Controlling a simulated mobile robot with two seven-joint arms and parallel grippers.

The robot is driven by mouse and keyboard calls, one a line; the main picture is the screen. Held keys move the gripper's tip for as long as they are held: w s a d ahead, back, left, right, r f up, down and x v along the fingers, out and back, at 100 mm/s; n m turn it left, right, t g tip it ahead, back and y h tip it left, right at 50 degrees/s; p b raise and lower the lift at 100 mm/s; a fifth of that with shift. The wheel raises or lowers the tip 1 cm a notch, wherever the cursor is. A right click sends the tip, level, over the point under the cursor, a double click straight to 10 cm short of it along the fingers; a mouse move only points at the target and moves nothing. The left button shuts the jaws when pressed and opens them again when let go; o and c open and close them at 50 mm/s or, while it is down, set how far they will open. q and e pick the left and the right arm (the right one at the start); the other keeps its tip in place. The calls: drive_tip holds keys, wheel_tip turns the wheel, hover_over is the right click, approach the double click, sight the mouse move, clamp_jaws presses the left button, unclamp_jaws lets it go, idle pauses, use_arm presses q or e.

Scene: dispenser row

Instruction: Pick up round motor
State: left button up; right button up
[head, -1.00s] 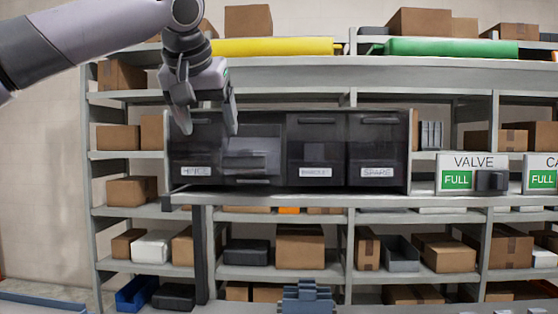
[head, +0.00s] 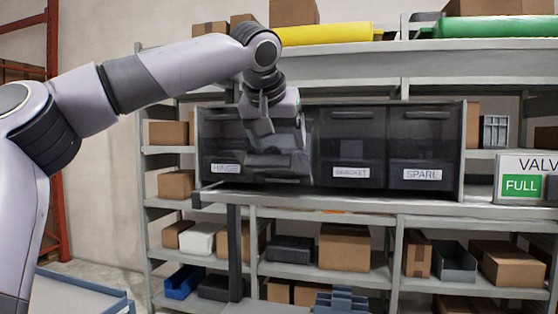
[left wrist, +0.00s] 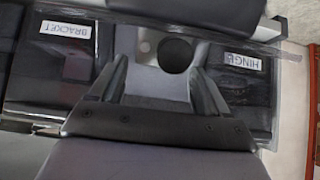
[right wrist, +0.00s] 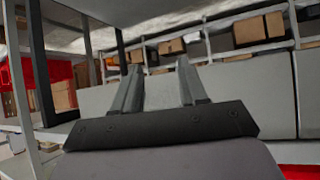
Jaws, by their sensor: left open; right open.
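A dark round thing (left wrist: 174,54) shows in the left wrist view, on a grey surface in the opened bin between the bins labelled HINGE and BRACKET. It may be the round motor; I cannot tell for sure. My left gripper (head: 280,135) is open in front of this bin in the head view. In the left wrist view, the fingers of the left gripper (left wrist: 161,70) stand apart, with the round thing beyond and between their tips, not gripped. In the head view the gripper hides the bin's inside. My right gripper (right wrist: 160,66) is open and empty in its wrist view.
The HINGE bin (head: 222,148) stands left of the gripper. The BRACKET bin (head: 351,145) and a SPARE-like labelled bin (head: 420,145) stand to the right. A VALVE sign (head: 530,170) marked FULL stands further right. Shelves below hold boxes.

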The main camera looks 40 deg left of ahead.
use_arm(q)
drive_tip(key=shift+w+a+f, duration=0.2)
drive_tip(key=shift+w+f, duration=0.15)
drive_tip(key=c, duration=0.8)
drive_tip(key=shift+r, duration=0.1)
drive_tip(key=shift+c, duration=0.8)
drive_tip(key=shift+r, duration=0.15)
